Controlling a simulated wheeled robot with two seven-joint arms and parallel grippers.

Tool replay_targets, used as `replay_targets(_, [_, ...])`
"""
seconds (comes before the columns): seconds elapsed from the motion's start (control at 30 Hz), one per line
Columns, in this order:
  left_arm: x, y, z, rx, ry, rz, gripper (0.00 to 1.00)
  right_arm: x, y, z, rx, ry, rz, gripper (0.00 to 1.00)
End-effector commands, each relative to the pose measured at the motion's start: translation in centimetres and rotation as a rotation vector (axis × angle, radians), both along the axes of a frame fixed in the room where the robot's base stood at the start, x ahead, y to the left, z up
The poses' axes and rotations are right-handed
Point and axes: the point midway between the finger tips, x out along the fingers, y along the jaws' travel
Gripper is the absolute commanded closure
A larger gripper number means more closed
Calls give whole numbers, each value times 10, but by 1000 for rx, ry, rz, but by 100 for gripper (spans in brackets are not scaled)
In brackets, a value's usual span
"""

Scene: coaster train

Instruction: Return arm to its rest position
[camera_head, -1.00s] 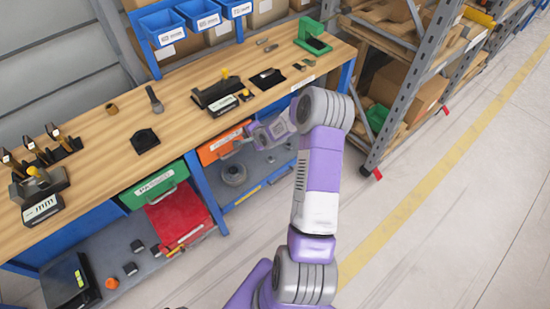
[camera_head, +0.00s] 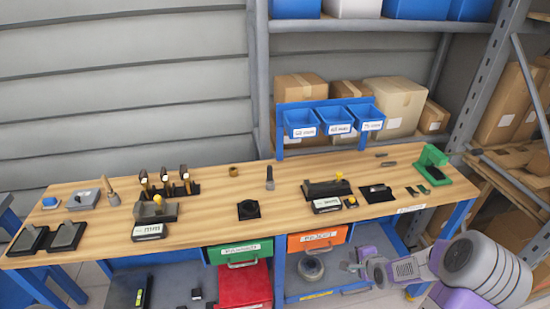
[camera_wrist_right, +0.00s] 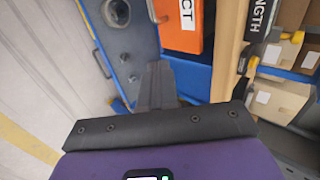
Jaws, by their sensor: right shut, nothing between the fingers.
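My right arm, purple and grey, comes in at the lower right of the head view. Its gripper (camera_head: 352,266) is in front of the shelf below the workbench (camera_head: 215,222), near the orange drawer (camera_head: 318,238). In the right wrist view the dark fingers (camera_wrist_right: 158,82) are together with nothing between them. They point towards the blue-grey lower shelf, beside the orange drawer (camera_wrist_right: 188,25). My left gripper is in neither current view.
On the bench stand a green tool (camera_head: 432,165), a black fixture (camera_head: 327,188), a black square block (camera_head: 249,209) and a rack of handled tools. Blue bins (camera_head: 335,120) stand at the back. A green drawer (camera_head: 240,251) and red box (camera_head: 245,286) are below. A metal rack is at the right.

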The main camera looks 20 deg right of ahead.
Motion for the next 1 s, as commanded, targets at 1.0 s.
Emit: replay_targets(1.0, [0, 0, 0, 0, 0, 0, 47, -124, 369, -163, -231, 459, 1530, 100])
